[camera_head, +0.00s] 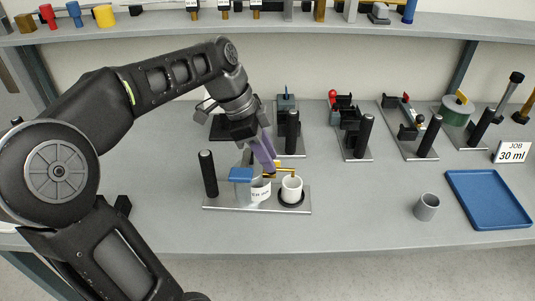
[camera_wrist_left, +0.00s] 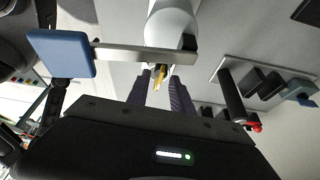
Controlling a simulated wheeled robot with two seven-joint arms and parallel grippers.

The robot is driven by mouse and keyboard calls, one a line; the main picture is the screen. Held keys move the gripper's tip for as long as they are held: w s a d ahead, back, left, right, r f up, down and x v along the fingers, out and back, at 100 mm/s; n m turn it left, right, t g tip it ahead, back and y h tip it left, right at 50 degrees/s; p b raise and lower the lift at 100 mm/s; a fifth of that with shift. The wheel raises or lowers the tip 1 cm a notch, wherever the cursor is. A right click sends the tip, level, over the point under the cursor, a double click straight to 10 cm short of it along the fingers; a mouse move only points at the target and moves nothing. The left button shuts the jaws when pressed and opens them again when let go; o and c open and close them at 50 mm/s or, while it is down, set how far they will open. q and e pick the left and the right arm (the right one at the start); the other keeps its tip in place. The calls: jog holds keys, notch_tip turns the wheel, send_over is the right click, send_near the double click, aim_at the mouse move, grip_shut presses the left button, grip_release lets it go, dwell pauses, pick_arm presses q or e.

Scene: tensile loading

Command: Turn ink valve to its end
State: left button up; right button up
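The ink valve stand is a metal base plate (camera_head: 228,203) with a black post, a blue paddle (camera_head: 240,175), a white labelled container (camera_head: 260,190) and a white cup (camera_head: 291,188). A yellow valve handle (camera_head: 284,168) sits above them. My left gripper (camera_head: 266,160), with purple fingers, reaches down to the handle from behind the stand. In the left wrist view the fingers (camera_wrist_left: 160,90) are apart, with the yellow handle (camera_wrist_left: 160,73) between their tips. Contact with it cannot be made out. The blue paddle (camera_wrist_left: 62,52) shows at left there. My right gripper is not in view.
Other stands with black posts (camera_head: 365,135) stand behind and to the right. A grey cup (camera_head: 427,206), a blue tray (camera_head: 488,198) and a "JOB 30 ml" card (camera_head: 513,151) are at the right. The table's front middle is clear. A shelf (camera_head: 150,25) runs along the back.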

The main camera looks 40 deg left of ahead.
aim_at(260, 169)
pick_arm(q)
jog(key=shift+r, duration=0.1)
jog(key=v, duration=0.4)
jog(key=shift+a+r, duration=0.1)
jog(key=shift+a, duration=0.05)
jog(key=p+v, duration=0.2)
jog(key=v, duration=0.1)
jog(key=shift+s+a+r, duration=0.1)
jog(key=shift+r, duration=0.1)
